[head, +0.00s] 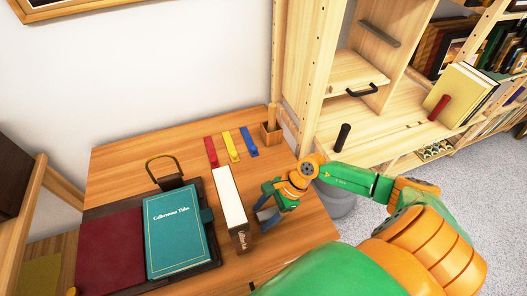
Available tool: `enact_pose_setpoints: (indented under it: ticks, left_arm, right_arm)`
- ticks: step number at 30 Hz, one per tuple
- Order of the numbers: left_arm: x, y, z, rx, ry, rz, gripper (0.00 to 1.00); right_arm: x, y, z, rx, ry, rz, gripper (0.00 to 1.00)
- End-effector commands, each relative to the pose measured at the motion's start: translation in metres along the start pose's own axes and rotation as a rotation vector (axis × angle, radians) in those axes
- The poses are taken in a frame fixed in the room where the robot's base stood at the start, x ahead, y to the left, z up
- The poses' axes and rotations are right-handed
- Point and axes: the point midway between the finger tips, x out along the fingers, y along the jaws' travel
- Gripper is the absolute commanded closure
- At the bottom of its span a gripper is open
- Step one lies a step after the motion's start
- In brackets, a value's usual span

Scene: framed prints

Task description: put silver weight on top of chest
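A wooden top (120,160) stands against the wall and holds books and small items; it may be the chest's top, but its front is hidden. I cannot make out a silver weight in this view. My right gripper (262,211) is over the right part of the wooden top, beside a white box-like book. Its grey fingers look spread apart, and I see nothing held between them. My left gripper is out of view.
A teal book (175,232) lies on a dark tray beside a maroon book (108,250). Red, yellow and blue strips (231,147) lie behind the white book (231,197). A small wooden cup (271,132) stands at the back corner. A shelf unit (395,135) stands right.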

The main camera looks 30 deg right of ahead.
Motion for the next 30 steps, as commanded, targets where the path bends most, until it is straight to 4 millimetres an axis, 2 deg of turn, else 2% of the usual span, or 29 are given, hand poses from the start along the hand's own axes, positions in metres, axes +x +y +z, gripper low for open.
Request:
enact_pose_setpoints:
  ticks: [4, 8, 16, 21, 30]
  left_arm:
    - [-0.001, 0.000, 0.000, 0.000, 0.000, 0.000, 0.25]
    - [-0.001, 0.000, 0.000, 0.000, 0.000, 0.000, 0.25]
    - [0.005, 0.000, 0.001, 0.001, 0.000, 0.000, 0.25]
    - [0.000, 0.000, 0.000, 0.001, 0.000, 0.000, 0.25]
    - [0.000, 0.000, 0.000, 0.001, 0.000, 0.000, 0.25]
  right_arm:
    - [-0.001, 0.000, 0.001, 0.000, 0.000, 0.000, 0.33]
    - [-0.013, 0.000, -0.001, 0.000, 0.003, -0.001, 0.33]
    - [-0.083, 0.001, -0.002, -0.001, 0.010, 0.001, 0.33]
    - [-0.115, 0.001, 0.000, 0.002, 0.006, 0.003, 0.33]
    - [-0.122, 0.000, 0.001, 0.000, -0.001, 0.000, 0.33]
